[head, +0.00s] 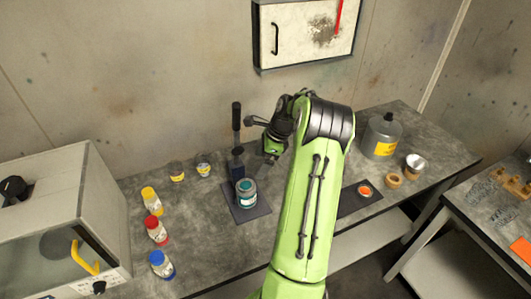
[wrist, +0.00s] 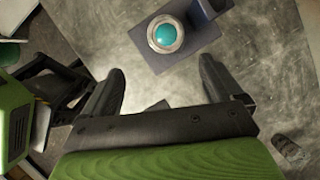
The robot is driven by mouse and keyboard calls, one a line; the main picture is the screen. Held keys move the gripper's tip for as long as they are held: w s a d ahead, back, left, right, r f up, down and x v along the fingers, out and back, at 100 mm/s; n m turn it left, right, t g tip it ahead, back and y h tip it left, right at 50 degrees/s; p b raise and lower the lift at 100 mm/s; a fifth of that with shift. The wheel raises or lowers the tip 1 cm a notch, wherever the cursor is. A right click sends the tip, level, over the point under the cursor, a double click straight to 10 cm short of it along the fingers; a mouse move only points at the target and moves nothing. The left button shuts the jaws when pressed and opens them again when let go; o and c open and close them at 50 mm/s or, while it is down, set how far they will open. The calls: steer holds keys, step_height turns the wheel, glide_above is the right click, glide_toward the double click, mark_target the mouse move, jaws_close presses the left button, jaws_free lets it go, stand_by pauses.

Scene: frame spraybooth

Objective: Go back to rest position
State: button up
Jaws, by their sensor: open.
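My gripper (wrist: 160,92) is open in the wrist view, with its two dark fingers apart and nothing between them. Ahead of it, a round jar with teal contents (wrist: 165,35) stands on a dark square base (wrist: 205,38). In the head view, my green arm reaches over the bench, and the gripper (head: 268,155) is small and partly hidden by the wrist near the jar (head: 246,190). The jar stands on the dark base of a stand with an upright black handle (head: 237,118). The gripper looks apart from the jar.
The grey bench (head: 205,225) holds several small jars at left, including a blue-lidded one (head: 160,264), beside a white oven-like box (head: 55,215). A grey canister (head: 382,137) and a dark mat with an orange-filled dish (head: 365,191) are at right. A white cabinet (head: 295,35) hangs behind.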

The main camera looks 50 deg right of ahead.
steer(key=v, duration=0.4)
steer(key=shift+w+a, duration=0.1)
steer(key=shift+w, duration=0.05)
